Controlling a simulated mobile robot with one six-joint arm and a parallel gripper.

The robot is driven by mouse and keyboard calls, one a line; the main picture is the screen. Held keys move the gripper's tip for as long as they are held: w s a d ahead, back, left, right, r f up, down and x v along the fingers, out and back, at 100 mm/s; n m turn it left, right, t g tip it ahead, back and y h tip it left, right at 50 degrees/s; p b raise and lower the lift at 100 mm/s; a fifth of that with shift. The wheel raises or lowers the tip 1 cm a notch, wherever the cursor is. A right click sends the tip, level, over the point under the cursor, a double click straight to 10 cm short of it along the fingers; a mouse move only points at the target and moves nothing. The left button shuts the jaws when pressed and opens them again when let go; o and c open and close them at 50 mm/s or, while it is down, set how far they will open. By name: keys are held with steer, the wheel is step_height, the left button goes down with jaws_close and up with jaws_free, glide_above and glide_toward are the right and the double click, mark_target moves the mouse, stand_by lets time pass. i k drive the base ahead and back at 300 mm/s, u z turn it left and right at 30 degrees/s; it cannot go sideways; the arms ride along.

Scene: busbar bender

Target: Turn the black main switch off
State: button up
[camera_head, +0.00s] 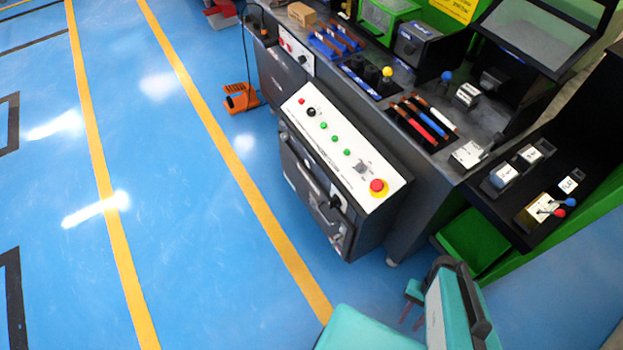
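The grey control cabinet (375,222) stands in the middle with a sloped white panel (325,138) on top. A black handle-like part (334,203) is on the cabinet's front face. I cannot tell which of these is the main switch, or its setting. My gripper (412,317) is at the bottom, right of and below the cabinet, touching nothing. Its two small reddish fingers look apart and empty.
A red stop button (377,186) on yellow sits close to the dark selector, and green buttons (335,138) line the panel. A second small panel (296,50) is farther back. An orange foot pedal (241,98) is on the floor. The blue floor (190,220) at left is clear.

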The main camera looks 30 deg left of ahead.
mark_target(336, 201)
steer(key=u, duration=0.1)
steer(key=k, duration=0.7)
steer(key=z, duration=0.55)
steer(key=i, duration=0.85)
steer(key=z, duration=1.05)
steer(key=k, duration=0.1)
steer(key=u, duration=2.55)
